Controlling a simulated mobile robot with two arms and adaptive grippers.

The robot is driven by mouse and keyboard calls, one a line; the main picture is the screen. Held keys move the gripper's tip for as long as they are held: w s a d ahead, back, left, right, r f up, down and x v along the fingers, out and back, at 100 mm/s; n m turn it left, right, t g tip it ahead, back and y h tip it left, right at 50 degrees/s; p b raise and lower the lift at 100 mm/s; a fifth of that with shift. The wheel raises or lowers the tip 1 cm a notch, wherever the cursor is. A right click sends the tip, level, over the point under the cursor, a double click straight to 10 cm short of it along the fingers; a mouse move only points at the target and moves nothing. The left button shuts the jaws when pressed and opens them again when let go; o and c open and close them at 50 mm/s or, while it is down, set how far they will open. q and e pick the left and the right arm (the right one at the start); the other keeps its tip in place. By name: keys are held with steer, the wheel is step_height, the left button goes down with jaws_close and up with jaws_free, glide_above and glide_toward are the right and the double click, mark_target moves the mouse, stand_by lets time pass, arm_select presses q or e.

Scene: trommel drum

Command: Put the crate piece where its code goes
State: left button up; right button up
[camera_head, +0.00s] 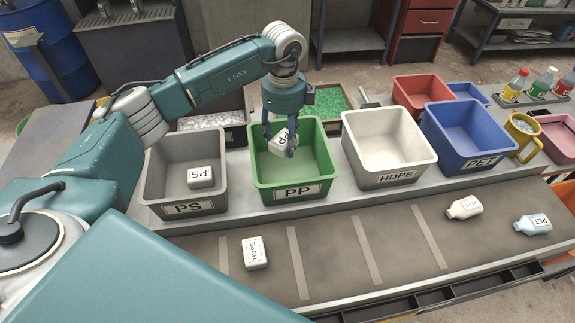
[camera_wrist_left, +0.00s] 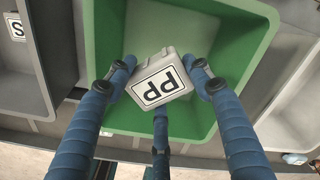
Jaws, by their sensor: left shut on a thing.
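My left gripper (camera_head: 281,138) is shut on a white piece marked PP (camera_head: 281,137). It holds the piece tilted over the green bin (camera_head: 262,177) labelled PP. In the left wrist view the fingers (camera_wrist_left: 160,85) hold the PP piece (camera_wrist_left: 175,68) at its sides, with the green bin's floor below. The grey PS bin (camera_head: 153,180) stands left of the green bin and holds a white PS piece (camera_head: 200,177). A white HDPE piece (camera_head: 255,253) lies on the belt in front. My right gripper is not in view.
The white HDPE bin (camera_head: 388,150) and blue PET bin (camera_head: 470,135) stand to the right, both empty. On the belt (camera_head: 345,260), a white bottle (camera_head: 464,207) and a PET bottle (camera_head: 533,224) lie at the right. A yellow mug (camera_head: 521,137) stands beside the PET bin.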

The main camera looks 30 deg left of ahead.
arm_select(q)
steer(key=o, duration=1.2)
step_height(320, 180, up, 12)
